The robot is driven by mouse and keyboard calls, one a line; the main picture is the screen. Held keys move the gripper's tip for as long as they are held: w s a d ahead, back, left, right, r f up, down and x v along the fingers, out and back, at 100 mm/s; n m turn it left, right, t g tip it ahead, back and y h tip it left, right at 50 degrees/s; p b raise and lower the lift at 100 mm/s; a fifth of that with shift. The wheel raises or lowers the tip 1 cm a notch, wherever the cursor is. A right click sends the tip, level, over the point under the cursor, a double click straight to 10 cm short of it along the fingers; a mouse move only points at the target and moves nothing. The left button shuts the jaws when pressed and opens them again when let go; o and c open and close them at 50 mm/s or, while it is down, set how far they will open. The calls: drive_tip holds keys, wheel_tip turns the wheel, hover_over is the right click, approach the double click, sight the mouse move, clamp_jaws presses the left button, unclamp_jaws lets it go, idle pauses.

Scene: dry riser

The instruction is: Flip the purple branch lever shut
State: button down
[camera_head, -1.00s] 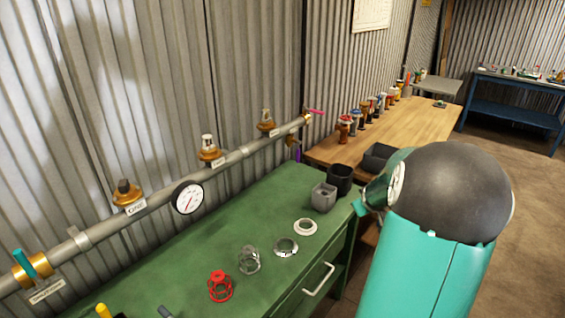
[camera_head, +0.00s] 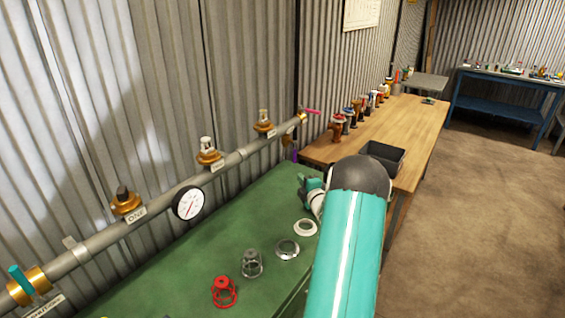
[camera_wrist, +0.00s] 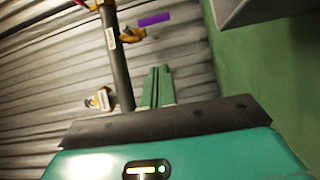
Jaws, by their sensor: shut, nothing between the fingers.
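The purple branch lever (camera_head: 294,155) shows as a small purple strip below the far end of the grey pipe. In the wrist view the purple lever (camera_wrist: 154,19) is a flat bar beside a brass valve body (camera_wrist: 131,35) on the pipe. My gripper (camera_wrist: 158,70) is shut and empty, its green fingertips pointing towards the lever with a gap between them. In the head view my gripper (camera_head: 303,183) is over the far end of the green bench, short of the lever. My arm hides part of the bench.
The grey pipe (camera_head: 165,192) runs along the corrugated wall with a gauge (camera_head: 188,203), brass fittings and a pink handle (camera_head: 311,111) at its far end. Loose rings and a red cage (camera_head: 224,292) lie on the green bench (camera_head: 180,262). A dark bin (camera_head: 383,155) stands beyond.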

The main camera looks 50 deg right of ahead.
sight(295, 153)
drive_tip(key=s+d+x, duration=0.1)
drive_tip(key=d+x, duration=0.1)
drive_tip(key=x, duration=1.1)
drive_tip(key=shift+s+d, duration=0.15)
drive_tip(key=shift+s, duration=0.05)
drive_tip(key=shift+d+f, duration=0.2)
drive_tip(key=shift+d, duration=0.25)
idle(0.6)
drive_tip(key=shift+w+d+f, duration=0.1)
drive_tip(key=shift+d, duration=0.6)
drive_tip(key=shift+w+d+f, duration=0.1)
drive_tip(key=shift+d+f, duration=0.05)
drive_tip(key=shift+d, duration=0.55)
